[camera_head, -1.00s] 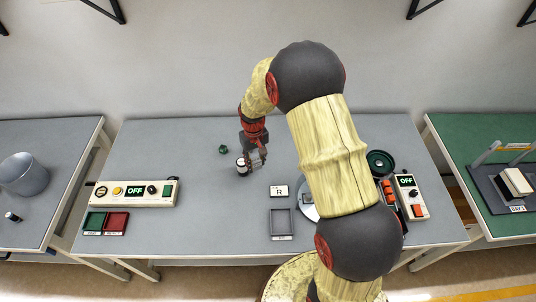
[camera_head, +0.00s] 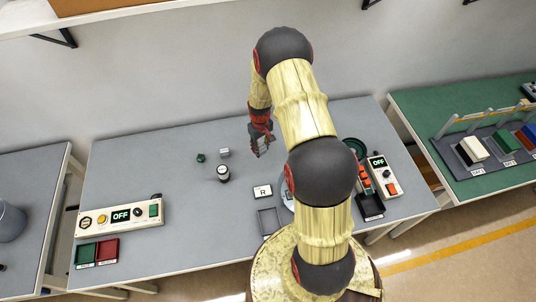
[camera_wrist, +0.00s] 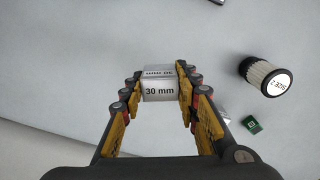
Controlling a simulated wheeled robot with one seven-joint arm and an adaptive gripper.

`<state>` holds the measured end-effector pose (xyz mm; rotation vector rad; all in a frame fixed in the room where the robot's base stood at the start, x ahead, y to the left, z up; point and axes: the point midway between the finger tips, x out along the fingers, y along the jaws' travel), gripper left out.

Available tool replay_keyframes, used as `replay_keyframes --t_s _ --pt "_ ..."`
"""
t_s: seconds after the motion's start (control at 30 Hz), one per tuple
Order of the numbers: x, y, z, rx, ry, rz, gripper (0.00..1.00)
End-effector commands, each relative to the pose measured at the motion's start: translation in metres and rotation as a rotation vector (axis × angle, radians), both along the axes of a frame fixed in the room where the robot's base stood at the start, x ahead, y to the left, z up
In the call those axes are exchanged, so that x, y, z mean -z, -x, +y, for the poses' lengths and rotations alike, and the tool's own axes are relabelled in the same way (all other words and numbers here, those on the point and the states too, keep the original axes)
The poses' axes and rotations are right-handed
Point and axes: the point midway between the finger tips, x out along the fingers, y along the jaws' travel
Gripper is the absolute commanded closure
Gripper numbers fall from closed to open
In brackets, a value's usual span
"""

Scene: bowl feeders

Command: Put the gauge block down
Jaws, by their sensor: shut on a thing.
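The gauge block (camera_wrist: 158,88), a silver block marked 30 mm, sits between the two yellow-and-black fingers of my gripper (camera_wrist: 157,90) in the wrist view. The fingers are shut on its sides. In the head view my gripper (camera_head: 261,150) is over the back right part of the middle table (camera_head: 190,195), and the held block is too small to make out there. I cannot tell whether the block touches the table.
A white-and-black cylinder marked SIZE 2 (camera_wrist: 266,76) stands left of my gripper in the head view (camera_head: 223,173). A green piece (camera_head: 201,158) and a small silver block (camera_head: 224,152) are nearby.

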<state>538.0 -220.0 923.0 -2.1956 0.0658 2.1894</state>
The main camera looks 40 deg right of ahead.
Motion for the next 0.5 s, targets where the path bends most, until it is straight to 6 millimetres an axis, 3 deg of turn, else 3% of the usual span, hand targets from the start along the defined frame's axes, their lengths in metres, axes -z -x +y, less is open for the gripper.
replay_keyframes --t_s 0.03,0.2,0.5 --pt "0.012 0.003 -0.007 0.002 -0.002 0.006 0.99" --pt "0.033 0.005 -0.025 0.000 -0.001 0.003 0.99" --pt "0.051 0.007 -0.039 0.000 -0.002 0.005 0.99"
